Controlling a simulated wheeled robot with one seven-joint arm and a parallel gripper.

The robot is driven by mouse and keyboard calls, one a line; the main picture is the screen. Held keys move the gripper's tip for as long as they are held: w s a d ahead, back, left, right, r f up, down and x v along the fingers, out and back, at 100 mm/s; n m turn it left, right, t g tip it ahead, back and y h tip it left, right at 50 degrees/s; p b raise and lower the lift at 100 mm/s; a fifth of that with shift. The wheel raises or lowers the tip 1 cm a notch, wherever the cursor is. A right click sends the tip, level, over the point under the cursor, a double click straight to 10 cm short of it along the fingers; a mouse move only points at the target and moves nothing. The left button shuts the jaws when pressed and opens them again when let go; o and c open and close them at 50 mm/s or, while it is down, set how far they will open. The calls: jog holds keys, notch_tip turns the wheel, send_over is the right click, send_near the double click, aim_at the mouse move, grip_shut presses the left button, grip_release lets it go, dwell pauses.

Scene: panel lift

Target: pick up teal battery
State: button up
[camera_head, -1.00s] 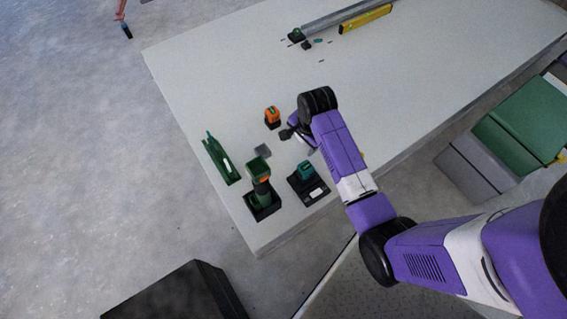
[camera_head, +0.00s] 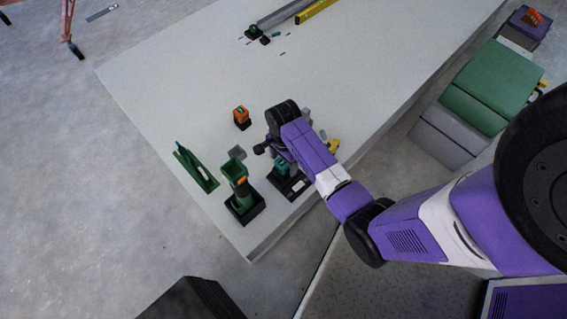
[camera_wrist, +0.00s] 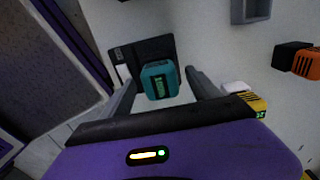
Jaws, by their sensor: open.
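The teal battery (camera_wrist: 159,80) sits on a black charger base (camera_wrist: 126,53) on the white table. In the wrist view it stands between the two fingers of my gripper (camera_wrist: 160,88), which are spread with a gap on each side. In the head view the teal battery (camera_head: 282,167) shows only in part, next to my wrist, with the dark charger (camera_head: 291,187) below it. I cannot tell how far the fingertips are above the charger.
A green and black tool in a dark holder (camera_head: 243,203) stands left of the charger. An orange battery (camera_head: 241,115), a green tray (camera_head: 196,168) and a small grey bin (camera_head: 237,153) are nearby. A yellow and black tool (camera_wrist: 251,101) lies right of my gripper.

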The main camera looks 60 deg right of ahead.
jog(key=shift+f, duration=0.2)
grip_shut()
jog(key=shift+r, duration=0.15)
notch_tip(320, 180, up, 20)
jog(key=p, duration=0.5)
jog(key=shift+p, duration=0.3)
